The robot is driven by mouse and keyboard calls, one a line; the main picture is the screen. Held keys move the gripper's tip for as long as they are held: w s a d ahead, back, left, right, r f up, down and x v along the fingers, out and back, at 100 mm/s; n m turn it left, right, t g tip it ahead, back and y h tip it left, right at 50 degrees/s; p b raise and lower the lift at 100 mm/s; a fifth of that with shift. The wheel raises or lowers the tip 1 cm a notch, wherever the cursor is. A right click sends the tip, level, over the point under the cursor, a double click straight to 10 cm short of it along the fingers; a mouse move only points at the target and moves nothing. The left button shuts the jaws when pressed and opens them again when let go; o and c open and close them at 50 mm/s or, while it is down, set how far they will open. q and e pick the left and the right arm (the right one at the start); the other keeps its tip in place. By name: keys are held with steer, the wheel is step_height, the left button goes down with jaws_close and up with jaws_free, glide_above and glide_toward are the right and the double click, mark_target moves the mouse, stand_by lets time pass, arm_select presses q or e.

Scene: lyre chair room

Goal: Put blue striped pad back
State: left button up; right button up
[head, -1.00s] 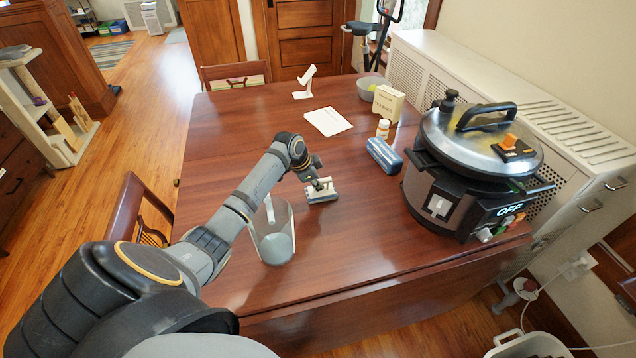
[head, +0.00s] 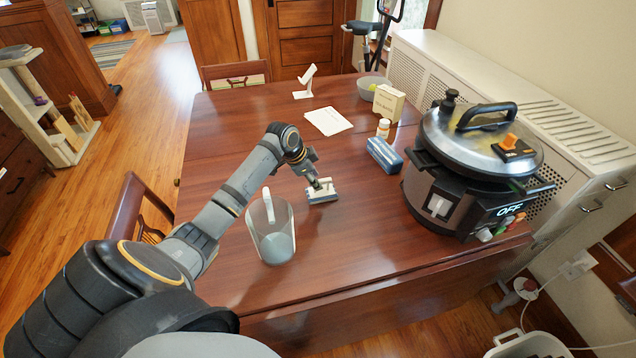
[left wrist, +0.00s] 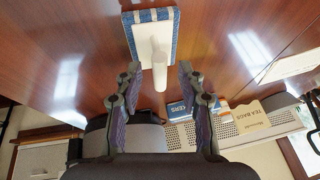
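The blue striped pad (head: 322,194) lies on the wooden table, with a pale block and handle on top. In the left wrist view the pad (left wrist: 176,30) shows blue and white stripes around the pale block, and its white handle points toward me. My left gripper (head: 316,183) is just over the pad. In the wrist view the left gripper's (left wrist: 159,84) fingers are spread on either side of the handle's end, with gaps on both sides. Part of the pad is hidden behind the gripper in the head view. My right gripper is not in view.
A clear pitcher (head: 271,234) stands close in front of the pad, near my left arm. A blue box (head: 384,155), a small bottle (head: 383,129), a tea bags box (head: 389,103) and a large cooker (head: 470,165) stand to the right. The table's left side is clear.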

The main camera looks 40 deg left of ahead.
arm_select(q)
steer(key=v, duration=0.8)
steer(key=shift+r, duration=0.25)
steer(key=shift+s, duration=0.1)
